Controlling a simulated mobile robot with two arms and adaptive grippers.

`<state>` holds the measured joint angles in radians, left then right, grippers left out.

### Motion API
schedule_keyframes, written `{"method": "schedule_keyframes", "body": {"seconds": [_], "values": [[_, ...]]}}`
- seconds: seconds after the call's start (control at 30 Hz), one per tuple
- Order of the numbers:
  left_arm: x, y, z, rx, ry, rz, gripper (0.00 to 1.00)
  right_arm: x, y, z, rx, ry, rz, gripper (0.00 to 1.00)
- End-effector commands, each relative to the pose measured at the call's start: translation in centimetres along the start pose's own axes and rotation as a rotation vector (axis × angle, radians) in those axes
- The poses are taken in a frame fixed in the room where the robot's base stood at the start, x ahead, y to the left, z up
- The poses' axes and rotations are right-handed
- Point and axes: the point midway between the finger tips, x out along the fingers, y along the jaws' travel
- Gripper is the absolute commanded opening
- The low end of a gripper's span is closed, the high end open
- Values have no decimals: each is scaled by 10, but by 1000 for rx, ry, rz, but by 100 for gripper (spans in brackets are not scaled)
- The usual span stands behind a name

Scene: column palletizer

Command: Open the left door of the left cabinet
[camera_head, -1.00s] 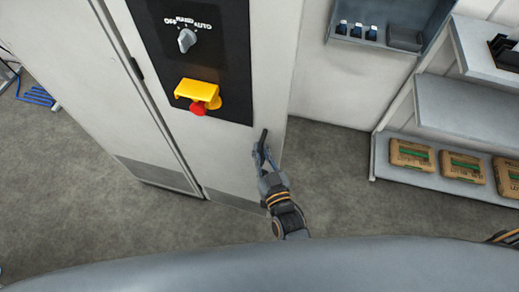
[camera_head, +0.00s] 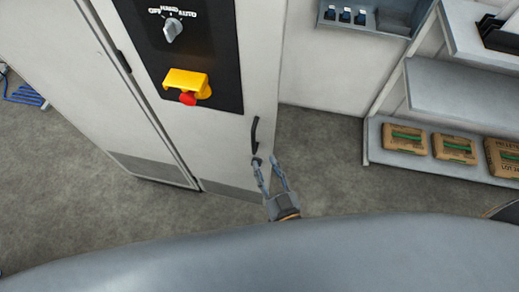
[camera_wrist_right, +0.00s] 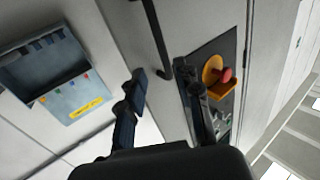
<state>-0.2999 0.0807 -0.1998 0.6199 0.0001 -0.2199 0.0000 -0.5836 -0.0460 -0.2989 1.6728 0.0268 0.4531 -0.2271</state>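A pale grey cabinet (camera_head: 95,100) stands at the left, its two front panels split by a dark seam. The right panel (camera_head: 222,150) carries a control panel and, near its right edge, a black bar handle (camera_head: 254,135). It looks shut. My right gripper (camera_head: 268,162) is open and empty, just below the handle, with the left fingertip close to the handle's lower end; I cannot tell whether they touch. In the right wrist view the handle (camera_wrist_right: 157,35) lies ahead between the spread fingers (camera_wrist_right: 160,78). My left gripper is not in view.
The control panel (camera_head: 228,75) has a rotary switch (camera_head: 173,30) and a red button (camera_head: 188,98) under a yellow guard. Shelves (camera_head: 470,90) with brown packages (camera_head: 404,139) stand at the right. Blue cable (camera_head: 25,96) lies at the far left. Grey floor (camera_head: 320,150) is clear between cabinet and shelves.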

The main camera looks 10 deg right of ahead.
Motion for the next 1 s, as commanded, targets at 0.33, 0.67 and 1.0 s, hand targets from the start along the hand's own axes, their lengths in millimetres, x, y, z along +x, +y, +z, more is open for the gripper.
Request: {"method": "schedule_keyframes", "body": {"seconds": [0.33, 0.67, 1.0], "values": [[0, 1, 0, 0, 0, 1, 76, -28, 1, 0, 0, 1, 0, 34], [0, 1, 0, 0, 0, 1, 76, -28, 1, 0, 0, 1, 0, 34], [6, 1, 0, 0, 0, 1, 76, -31, 0, 34, -2, -68, -16, 34]]}}
